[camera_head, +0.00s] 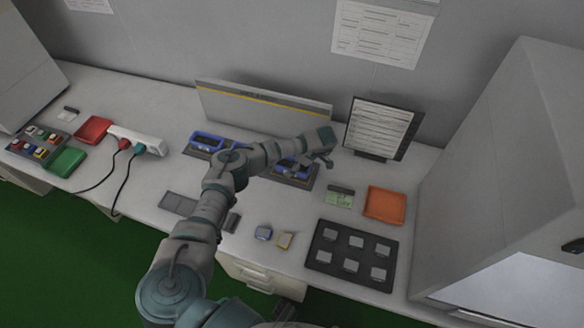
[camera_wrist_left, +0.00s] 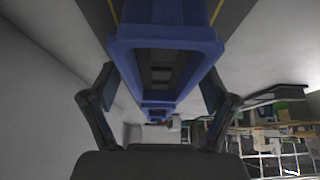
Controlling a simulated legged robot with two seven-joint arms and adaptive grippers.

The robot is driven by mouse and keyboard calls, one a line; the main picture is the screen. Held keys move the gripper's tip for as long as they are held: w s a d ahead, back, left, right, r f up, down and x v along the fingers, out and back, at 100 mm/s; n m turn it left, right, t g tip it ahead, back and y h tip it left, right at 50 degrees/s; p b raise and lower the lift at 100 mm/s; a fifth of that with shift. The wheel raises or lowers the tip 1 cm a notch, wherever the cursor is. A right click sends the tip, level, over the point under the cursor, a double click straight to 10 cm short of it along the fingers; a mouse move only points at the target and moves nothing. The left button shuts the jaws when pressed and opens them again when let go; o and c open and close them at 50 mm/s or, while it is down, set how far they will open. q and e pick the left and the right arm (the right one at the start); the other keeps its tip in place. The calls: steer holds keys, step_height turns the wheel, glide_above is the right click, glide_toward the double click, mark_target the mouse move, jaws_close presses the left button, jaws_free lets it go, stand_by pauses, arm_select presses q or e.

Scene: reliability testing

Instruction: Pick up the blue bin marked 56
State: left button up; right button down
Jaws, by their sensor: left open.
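Blue bins stand in a dark rack (camera_head: 300,184) at the back of the table. One bin (camera_head: 207,140) is at the rack's left part. Another bin (camera_head: 293,168) is at its right part, partly hidden by my left arm. My left gripper (camera_head: 326,160) is over the right end of the rack. In the left wrist view a blue bin (camera_wrist_left: 165,40) fills the top middle, and more blue shows behind it. The open fingers of my left gripper (camera_wrist_left: 160,72) are on either side of the bin; I cannot tell whether they touch it. No number is readable. My right gripper is out of view.
A grey panel (camera_head: 262,106) stands behind the rack. A document stand (camera_head: 379,128) is close right of my left gripper. An orange tray (camera_head: 384,204) and a dark tray with several grey blocks (camera_head: 352,256) are at front right. A large grey cabinet (camera_head: 510,160) bounds the right.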

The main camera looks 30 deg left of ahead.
arm_select(q)
steer(key=shift+d+f, duration=0.1)
steer(key=shift+d, duration=0.1)
steer(key=shift+a+f, duration=0.4)
steer(key=shift+d+r, duration=0.1)
steer(key=shift+d, duration=0.15)
steer(key=c, duration=1.2)
steer(key=shift+a, duration=0.1)
steer(key=shift+c, duration=0.4)
